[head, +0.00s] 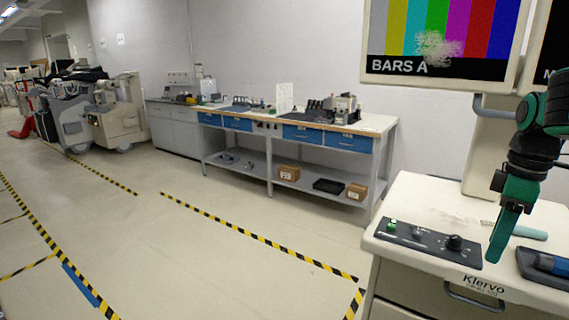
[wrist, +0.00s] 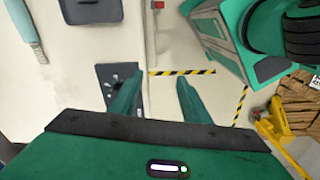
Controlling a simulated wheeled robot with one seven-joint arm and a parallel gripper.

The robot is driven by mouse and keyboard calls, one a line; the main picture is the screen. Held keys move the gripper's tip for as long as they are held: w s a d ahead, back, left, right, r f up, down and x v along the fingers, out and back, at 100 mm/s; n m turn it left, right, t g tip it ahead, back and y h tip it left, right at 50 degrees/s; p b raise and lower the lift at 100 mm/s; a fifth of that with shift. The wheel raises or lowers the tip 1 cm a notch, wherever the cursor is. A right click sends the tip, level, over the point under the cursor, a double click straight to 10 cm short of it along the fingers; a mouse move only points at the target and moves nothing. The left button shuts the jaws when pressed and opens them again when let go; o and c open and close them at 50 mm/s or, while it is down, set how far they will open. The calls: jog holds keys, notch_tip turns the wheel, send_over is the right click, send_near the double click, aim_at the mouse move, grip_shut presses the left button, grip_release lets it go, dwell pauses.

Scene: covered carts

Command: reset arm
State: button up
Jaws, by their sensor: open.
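My green and black gripper (head: 506,222) hangs from my arm at the right of the head view, pointing down above the cream cart (head: 420,190). In the wrist view my gripper (wrist: 158,82) shows two green fingers apart with nothing between them. The fingers are above or near the front edge of the cart top. A black control panel (head: 428,243) with a green button and a dark knob lies on the cart. In the wrist view the panel (wrist: 104,74) is partly hidden by the left finger.
A teal cylindrical tool (head: 522,231) lies on the cart behind my gripper. A dark tray (head: 548,268) with a blue item sits at its right. A monitor (head: 445,40) rises behind. A workbench (head: 290,125) stands along the wall. The taped floor (head: 200,250) left of the cart is clear.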

jog(key=s+a+f+m, duration=0.1)
jog(key=s+f+m, duration=0.4)
jog(key=s+m, duration=0.2)
jog(key=s+a+f+m, duration=0.1)
jog(key=s+f+m, duration=0.3)
jog(key=s+m, duration=0.4)
jog(key=shift+s+a+f, duration=0.25)
jog(key=shift+s+f, duration=0.1)
jog(key=shift+s, duration=0.6)
jog(key=shift+w+f, duration=0.25)
jog(key=shift+w, duration=0.35)
